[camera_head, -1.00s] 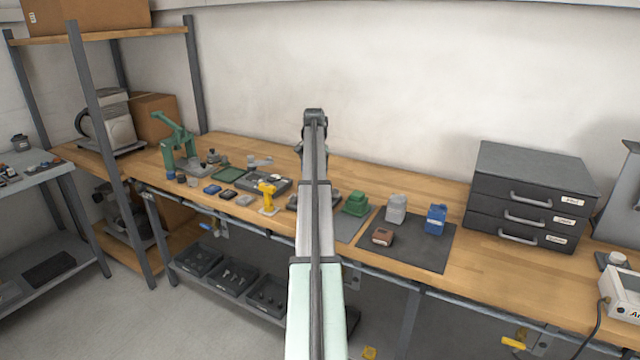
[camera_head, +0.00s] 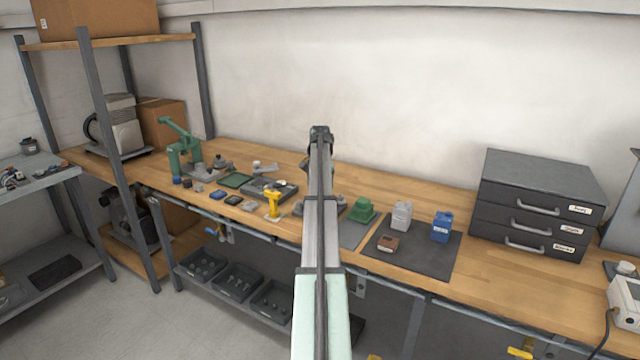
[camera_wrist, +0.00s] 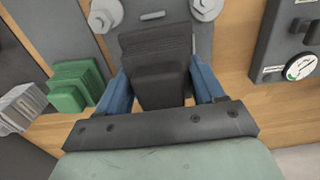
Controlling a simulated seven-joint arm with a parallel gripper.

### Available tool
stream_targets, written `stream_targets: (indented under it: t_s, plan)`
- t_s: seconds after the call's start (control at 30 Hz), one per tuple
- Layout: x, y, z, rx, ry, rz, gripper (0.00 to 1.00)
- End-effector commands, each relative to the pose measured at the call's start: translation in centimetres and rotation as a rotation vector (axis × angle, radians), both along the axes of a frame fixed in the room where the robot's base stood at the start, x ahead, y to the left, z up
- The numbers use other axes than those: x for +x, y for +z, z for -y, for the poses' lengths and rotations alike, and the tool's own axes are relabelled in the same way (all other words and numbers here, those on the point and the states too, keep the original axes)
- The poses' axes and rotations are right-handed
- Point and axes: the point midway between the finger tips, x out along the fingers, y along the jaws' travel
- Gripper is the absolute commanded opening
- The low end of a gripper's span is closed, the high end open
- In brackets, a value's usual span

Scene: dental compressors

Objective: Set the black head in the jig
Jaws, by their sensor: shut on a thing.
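The black head (camera_wrist: 160,85) is between the two blue fingers of my gripper (camera_wrist: 162,92) in the wrist view, and the gripper is shut on it. The grey jig (camera_wrist: 153,15), with round bolt-like parts on both sides, lies directly beyond the head. I cannot tell whether the head is seated in the jig or held above it. In the head view my arm hides the gripper and the head. Only the sides of what looks like the jig (camera_head: 300,210) show beside my arm.
A grey head (camera_head: 401,216), a brown block (camera_head: 387,243) and a blue container (camera_head: 441,227) stand on the dark mat (camera_head: 425,265). A yellow tool (camera_head: 273,203) stands left.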

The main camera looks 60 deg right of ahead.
Motion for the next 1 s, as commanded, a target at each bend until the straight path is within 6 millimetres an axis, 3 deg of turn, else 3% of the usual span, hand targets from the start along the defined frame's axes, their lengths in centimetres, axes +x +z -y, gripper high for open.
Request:
stream_targets:
  t_s: [0.13,1.0]
  plan:
    - [0.0,-0.95,-0.02,0.0,0.0,0.0,0.12]
    - [0.01,-1.38,0.01,-0.001,0.0,0.0,0.12]
